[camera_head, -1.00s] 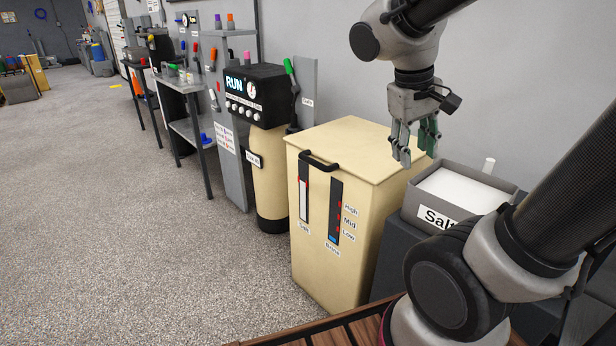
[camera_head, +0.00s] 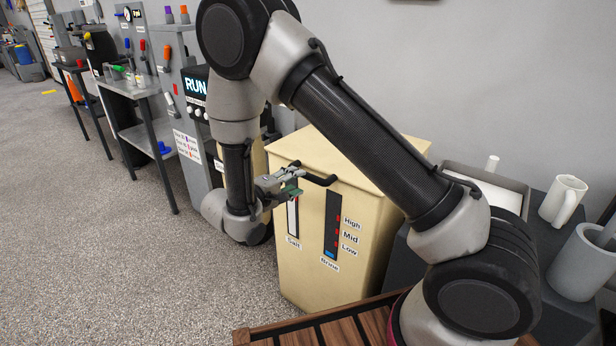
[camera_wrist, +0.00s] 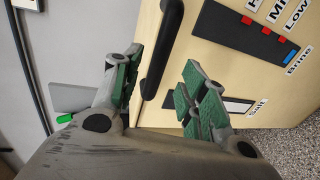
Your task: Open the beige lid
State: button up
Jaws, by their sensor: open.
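The beige lid (camera_head: 353,157) lies closed on top of the beige cabinet (camera_head: 305,262), partly hidden behind my arm. Its black handle (camera_head: 321,180) is at the front edge, above the Salt and Brine gauges. In the wrist view the handle (camera_wrist: 163,48) runs beside and partly between my open fingers, with the cabinet front behind it. My gripper (camera_head: 285,187) is open and empty, at the left end of the handle in the head view. In the wrist view its green-padded fingers (camera_wrist: 158,95) are spread apart. I cannot tell whether they touch the handle.
A grey box of white salt (camera_head: 490,180) stands right of the cabinet, with a white mug (camera_head: 563,200) and a grey cup (camera_head: 585,262) near it. A control unit marked RUN (camera_head: 196,88) is behind my arm on the left. The carpet floor (camera_head: 110,260) at left is clear.

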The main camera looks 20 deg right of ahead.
aim_at(305, 177)
jog(key=x, duration=0.7)
jog(key=shift+d, duration=0.1)
grip_shut()
